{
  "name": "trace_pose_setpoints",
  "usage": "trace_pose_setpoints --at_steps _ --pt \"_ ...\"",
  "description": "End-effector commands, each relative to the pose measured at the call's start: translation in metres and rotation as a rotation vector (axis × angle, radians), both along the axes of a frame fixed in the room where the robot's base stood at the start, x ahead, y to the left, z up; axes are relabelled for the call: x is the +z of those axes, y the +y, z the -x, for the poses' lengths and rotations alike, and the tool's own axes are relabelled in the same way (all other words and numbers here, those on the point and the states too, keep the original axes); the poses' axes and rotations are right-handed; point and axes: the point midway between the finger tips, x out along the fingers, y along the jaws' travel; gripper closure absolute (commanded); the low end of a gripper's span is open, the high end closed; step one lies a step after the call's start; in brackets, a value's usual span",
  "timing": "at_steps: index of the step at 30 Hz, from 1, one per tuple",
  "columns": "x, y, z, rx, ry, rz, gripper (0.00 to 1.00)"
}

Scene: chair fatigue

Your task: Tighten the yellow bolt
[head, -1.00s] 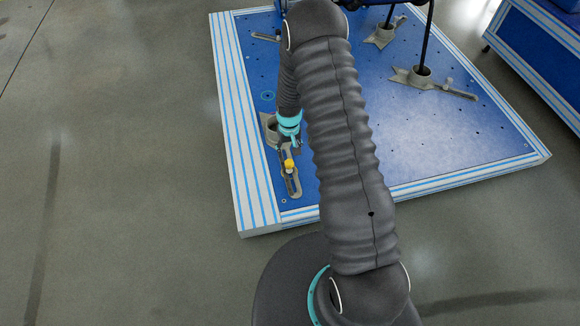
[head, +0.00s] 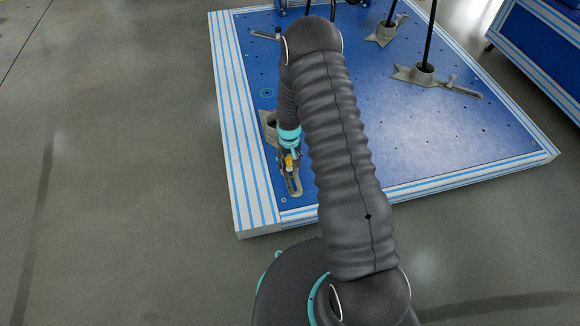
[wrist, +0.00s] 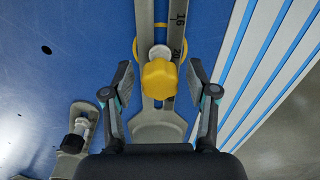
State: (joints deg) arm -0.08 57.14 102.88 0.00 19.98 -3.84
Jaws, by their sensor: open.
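The yellow bolt (wrist: 160,80) stands in the slot of a grey metal clamp bar (wrist: 158,125) in the wrist view, with a yellow washer under it. My gripper (wrist: 160,78) is open, with one finger on each side of the bolt and a gap visible on both sides. In the head view the yellow bolt (head: 289,162) shows near the front left corner of the blue platform, just under my gripper (head: 289,157). The fingers are small there and partly hidden by the wrist.
The blue platform (head: 430,140) has striped white-and-blue edges and several holes. Other grey clamps (head: 440,82) with black posts stand farther right. In the wrist view a second grey fitting with a bolt (wrist: 78,130) lies at the left. Grey floor (head: 110,170) is open at the left.

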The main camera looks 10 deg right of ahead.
Motion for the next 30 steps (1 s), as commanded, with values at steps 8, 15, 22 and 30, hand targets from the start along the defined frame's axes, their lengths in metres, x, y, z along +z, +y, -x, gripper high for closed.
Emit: trace_pose_setpoints --at_steps 8,15,22,30 --pt "0.0004 0.0 -0.0001 0.012 0.0 0.0 0.42" --pt "-0.0009 0.0001 0.0001 0.23 0.0 0.0 0.42" --pt "0.0003 0.0001 0.0003 0.352 0.001 0.0 0.42" --pt "0.0003 0.0001 0.0001 0.367 0.0 0.0 0.42"
